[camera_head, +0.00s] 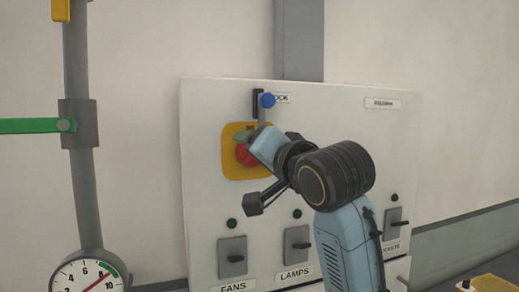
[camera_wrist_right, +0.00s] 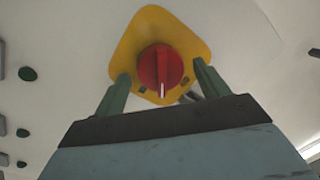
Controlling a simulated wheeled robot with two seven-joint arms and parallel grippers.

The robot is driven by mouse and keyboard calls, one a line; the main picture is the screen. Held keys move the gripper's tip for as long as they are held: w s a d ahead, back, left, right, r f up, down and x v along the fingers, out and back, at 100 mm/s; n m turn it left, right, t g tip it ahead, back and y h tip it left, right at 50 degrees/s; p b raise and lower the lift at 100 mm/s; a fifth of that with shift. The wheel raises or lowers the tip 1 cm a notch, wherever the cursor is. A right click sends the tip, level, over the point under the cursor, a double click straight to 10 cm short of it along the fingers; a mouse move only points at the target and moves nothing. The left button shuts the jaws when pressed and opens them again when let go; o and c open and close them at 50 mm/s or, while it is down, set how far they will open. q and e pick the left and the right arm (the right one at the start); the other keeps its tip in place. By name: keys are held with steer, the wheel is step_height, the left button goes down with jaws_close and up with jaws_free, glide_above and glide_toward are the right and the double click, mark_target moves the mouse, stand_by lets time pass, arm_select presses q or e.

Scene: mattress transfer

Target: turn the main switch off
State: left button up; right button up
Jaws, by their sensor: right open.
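The main switch is a red rotary knob (camera_head: 246,156) on a yellow plate (camera_head: 233,171), high on the white panel. In the right wrist view the knob (camera_wrist_right: 160,66) has a white mark pointing toward the bottom of the picture. My right gripper (camera_head: 246,141) is at the knob, partly covering it in the head view. In the wrist view its green fingers (camera_wrist_right: 160,72) are open, one on each side of the knob, with gaps visible between them and it. Whether the fingertips reach around the knob in depth is hard to tell. My left gripper is not in view.
A blue-ended lever (camera_head: 267,100) in a dark slot, labelled partly "OCK", is just above the plate. Smaller switches for FANS (camera_head: 232,257) and LAMPS (camera_head: 297,244) sit lower. A pipe (camera_head: 80,185) with a green handle (camera_head: 30,126) and a gauge (camera_head: 88,274) stands left.

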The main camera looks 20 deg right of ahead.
steer(key=c, duration=1)
steer(key=shift+n, duration=0.3)
steer(key=n, duration=0.6)
steer(key=n+g+h, duration=0.1)
steer(key=n, duration=0.2)
steer(key=shift+a+r, duration=0.15)
steer(key=shift+r, duration=0.1)
steer(key=shift+n, duration=0.4)
steer(key=o, duration=1)
